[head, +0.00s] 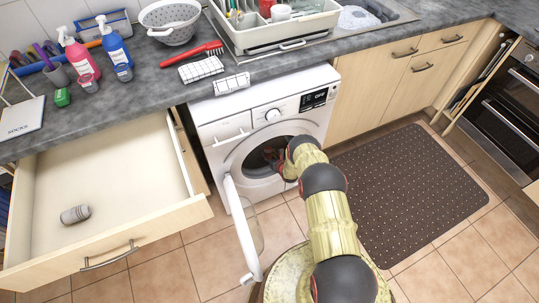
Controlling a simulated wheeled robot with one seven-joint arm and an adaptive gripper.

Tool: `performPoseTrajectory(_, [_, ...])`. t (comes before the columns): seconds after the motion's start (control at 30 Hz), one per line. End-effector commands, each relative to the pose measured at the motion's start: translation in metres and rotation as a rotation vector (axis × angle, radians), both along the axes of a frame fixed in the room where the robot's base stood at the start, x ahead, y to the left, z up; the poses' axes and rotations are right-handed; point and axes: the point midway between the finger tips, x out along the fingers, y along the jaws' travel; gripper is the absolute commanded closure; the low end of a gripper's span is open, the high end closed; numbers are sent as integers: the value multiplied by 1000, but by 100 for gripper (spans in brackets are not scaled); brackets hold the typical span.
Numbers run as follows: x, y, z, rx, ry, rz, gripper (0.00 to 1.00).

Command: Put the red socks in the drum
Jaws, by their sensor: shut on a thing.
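The white washing machine (267,117) stands under the counter with its round door (244,228) swung open to the left. My arm reaches into the dark drum opening (252,160). My gripper (274,160) is at the opening, small and partly hidden by shadow and my wrist. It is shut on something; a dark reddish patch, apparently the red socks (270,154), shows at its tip. The socks' outline is too dark to make out, and I cannot tell how deep inside they are.
An open drawer (105,247) at the left holds a rolled grey sock bundle (75,214). The counter holds soap bottles (115,45), a colander (171,20), a red brush (192,53) and checked cloths (201,69). A dark dotted mat (420,185) lies on the floor at right.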

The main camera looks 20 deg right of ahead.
Motion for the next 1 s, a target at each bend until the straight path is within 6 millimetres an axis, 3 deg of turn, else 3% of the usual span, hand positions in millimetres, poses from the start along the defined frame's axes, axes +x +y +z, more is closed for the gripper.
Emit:
performPoseTrajectory(0.03, [-8,0,-9,4,16,-5,95])
performPoseTrajectory(0.17, [-9,0,-10,6,19,-5,95])
performPoseTrajectory(0.2, [-10,1,-11,6,20,-6,66])
performPoseTrajectory(0.57, [-13,0,-6,8,27,-8,45])
performPoseTrajectory(1.0, [-8,1,68,5,15,-4,45])
